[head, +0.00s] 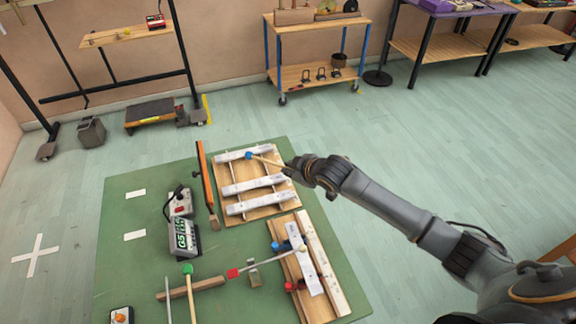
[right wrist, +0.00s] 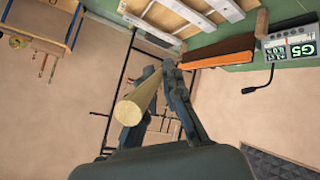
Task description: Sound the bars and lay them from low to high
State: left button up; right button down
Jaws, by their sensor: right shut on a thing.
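The handle's end shows between the fingers in the right wrist view (right wrist: 130,112). A middle bar (head: 245,187) and a near bar (head: 245,207) lie on the same wooden rack (head: 222,216). Another pale bar (head: 306,268) lies on a second wooden stand (head: 328,262) with blue and red parts. A tuner (head: 183,238) stands left of the rack and reads G5. My left gripper is out of view.
A green-headed mallet (head: 188,270) and a red-headed mallet (head: 233,272) lie near the front of the green mat (head: 140,275). An orange-edged upright board (head: 206,180) stands between tuner and rack. The mat's left side is mostly clear. A wheeled cart (head: 315,80) stands behind.

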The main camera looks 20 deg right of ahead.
jog(key=shift+w+d+f, duration=0.1)
jog(key=shift+w, duration=0.05)
jog(key=shift+s, duration=0.25)
jog(key=shift+r+p, duration=0.2)
jog(key=shift+p, duration=0.15)
pick_arm(q)
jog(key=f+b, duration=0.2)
jog(key=b, duration=0.1)
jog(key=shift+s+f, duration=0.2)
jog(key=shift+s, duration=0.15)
pick_arm(e)
notch_tip(320, 180, down, 5)
jog(key=shift+w+f, duration=0.1)
jog(key=shift+f, duration=0.05)
notch_tip(320, 180, down, 5)
jog(key=w+g+h+b, duration=0.1)
jog(key=w+g+b, duration=0.1)
pick_arm(q)
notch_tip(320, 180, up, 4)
jog(key=p, duration=0.6)
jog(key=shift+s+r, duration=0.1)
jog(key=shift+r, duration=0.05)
pick_arm(e)
jog(key=r, duration=0.4)
jog(key=a+r, duration=0.1)
jog(key=r, duration=0.1)
jog(key=shift+s, duration=0.2)
